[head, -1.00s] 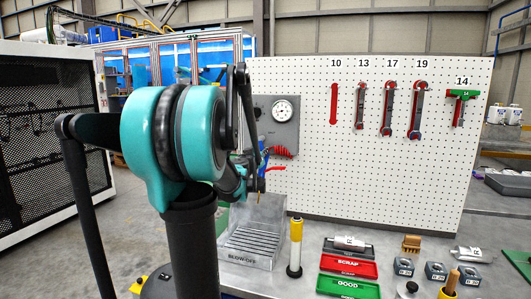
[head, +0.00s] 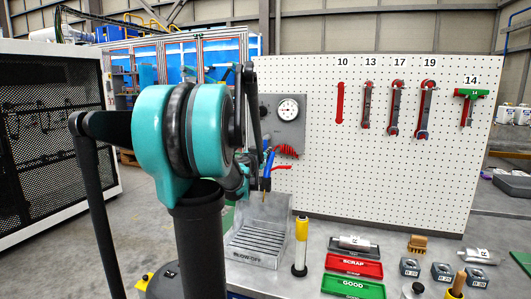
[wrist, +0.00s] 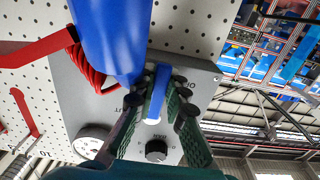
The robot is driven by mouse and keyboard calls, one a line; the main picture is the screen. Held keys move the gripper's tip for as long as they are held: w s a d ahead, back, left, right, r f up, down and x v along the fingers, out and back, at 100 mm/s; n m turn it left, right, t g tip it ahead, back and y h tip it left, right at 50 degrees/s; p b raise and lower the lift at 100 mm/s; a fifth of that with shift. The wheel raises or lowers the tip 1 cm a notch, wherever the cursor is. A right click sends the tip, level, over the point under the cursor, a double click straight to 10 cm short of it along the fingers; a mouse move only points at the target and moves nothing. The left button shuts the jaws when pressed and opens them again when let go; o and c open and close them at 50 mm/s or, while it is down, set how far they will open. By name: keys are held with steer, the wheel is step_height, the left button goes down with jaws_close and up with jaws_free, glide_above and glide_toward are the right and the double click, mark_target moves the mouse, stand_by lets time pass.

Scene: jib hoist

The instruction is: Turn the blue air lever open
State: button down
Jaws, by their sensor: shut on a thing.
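The blue air lever (wrist: 159,88) shows in the wrist view as a narrow blue bar on the grey panel (wrist: 75,105). My gripper (wrist: 157,105) has one dark finger on each side of the bar and is shut on it. The "OFF" side of the panel lettering is partly hidden by the fingers. In the head view the grey panel (head: 297,125) is on the pegboard's left end. My arm covers the lever and most of my gripper there, so I cannot make out the lever's angle.
A large blue blow gun (wrist: 112,35) with a red coiled hose (wrist: 88,65) hangs close beside my fingers. A black knob (wrist: 156,150) and a gauge (wrist: 92,140) are on the panel. A blow-off tray (head: 258,245) and a yellow-topped cylinder (head: 301,245) stand below.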

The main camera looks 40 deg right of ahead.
steer(key=c, duration=1.5)
jaws_free()
steer(key=shift+c, duration=0.2)
steer(key=v, duration=1.2)
